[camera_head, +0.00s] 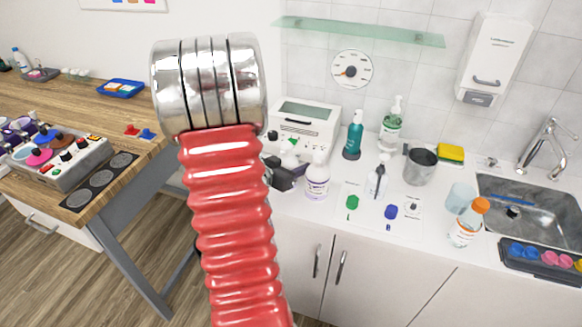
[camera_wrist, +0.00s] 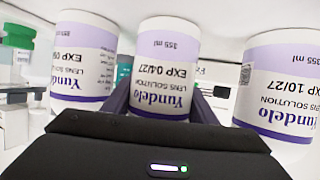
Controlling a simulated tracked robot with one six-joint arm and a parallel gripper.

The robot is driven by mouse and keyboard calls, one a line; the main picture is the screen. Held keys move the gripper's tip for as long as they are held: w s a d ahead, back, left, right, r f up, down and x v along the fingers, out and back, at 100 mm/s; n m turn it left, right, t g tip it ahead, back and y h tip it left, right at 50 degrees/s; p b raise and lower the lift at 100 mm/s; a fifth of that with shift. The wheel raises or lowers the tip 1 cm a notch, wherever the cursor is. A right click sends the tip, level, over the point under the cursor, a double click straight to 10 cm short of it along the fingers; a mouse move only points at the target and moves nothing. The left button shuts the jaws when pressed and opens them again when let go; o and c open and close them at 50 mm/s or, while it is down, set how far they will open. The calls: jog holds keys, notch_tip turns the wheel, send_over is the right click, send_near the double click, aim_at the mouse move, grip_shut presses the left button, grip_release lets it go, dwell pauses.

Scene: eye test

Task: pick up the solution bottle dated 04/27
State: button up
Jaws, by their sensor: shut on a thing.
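In the wrist view, three white lens solution bottles with purple bands stand in a row, their labels upside down in the picture. The middle bottle (camera_wrist: 165,60) reads EXP 04/27. My gripper (camera_wrist: 160,100) is shut on it, with a dark finger on each side. The right bottle (camera_wrist: 280,85) reads EXP 10/27. The left bottle (camera_wrist: 82,60) has a date that I cannot read fully. In the head view my gripper (camera_head: 286,174) is a dark shape, mostly hidden behind my arm. One white and purple bottle (camera_head: 317,182) shows beside it; its date is too small to read.
A white appliance (camera_head: 305,125) stands behind. A sink (camera_head: 535,210) is at right.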

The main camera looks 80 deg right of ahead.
notch_tip(320, 180, up, 10)
dwell(0.6)
dwell(0.5)
